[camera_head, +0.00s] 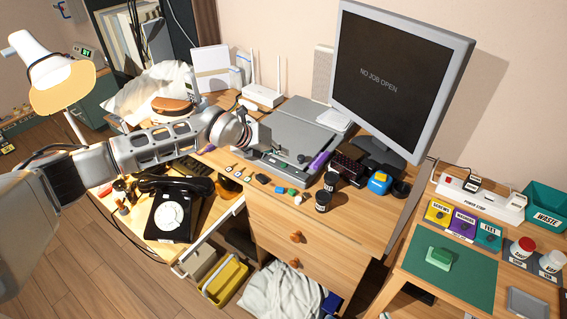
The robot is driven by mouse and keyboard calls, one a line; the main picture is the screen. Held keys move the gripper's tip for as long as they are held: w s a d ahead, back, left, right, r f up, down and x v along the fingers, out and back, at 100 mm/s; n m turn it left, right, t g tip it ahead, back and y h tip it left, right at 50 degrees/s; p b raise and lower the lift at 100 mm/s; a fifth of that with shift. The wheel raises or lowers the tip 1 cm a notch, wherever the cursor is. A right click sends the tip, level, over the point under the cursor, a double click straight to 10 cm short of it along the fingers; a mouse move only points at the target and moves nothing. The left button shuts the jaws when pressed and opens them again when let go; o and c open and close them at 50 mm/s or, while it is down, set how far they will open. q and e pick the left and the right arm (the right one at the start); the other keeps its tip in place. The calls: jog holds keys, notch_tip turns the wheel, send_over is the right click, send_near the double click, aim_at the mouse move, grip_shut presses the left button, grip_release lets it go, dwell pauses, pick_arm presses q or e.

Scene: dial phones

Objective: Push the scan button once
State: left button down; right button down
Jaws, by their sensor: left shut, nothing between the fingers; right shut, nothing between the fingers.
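A grey flatbed scanner (298,124) lies on the desk, left of the monitor, with its lid down. My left arm reaches in from the left, and my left gripper (301,158) is shut and empty at the scanner's front edge. Its dark tips are over or against the front panel; I cannot tell whether they touch. The scan button cannot be made out, and the gripper covers part of the panel. My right gripper is not in view.
The monitor (398,82) reads "NO JOB OPEN". A purple object (319,160) lies right of the gripper. Dark jars (323,201) and small coloured pieces sit in front of the scanner. A black dial phone (174,212) stands below my arm. A white router (262,96) is behind.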

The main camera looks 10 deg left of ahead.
aim_at(281, 166)
pick_arm(q)
jog(key=shift+r+p, duration=1.1)
jog(key=shift+r, duration=0.75)
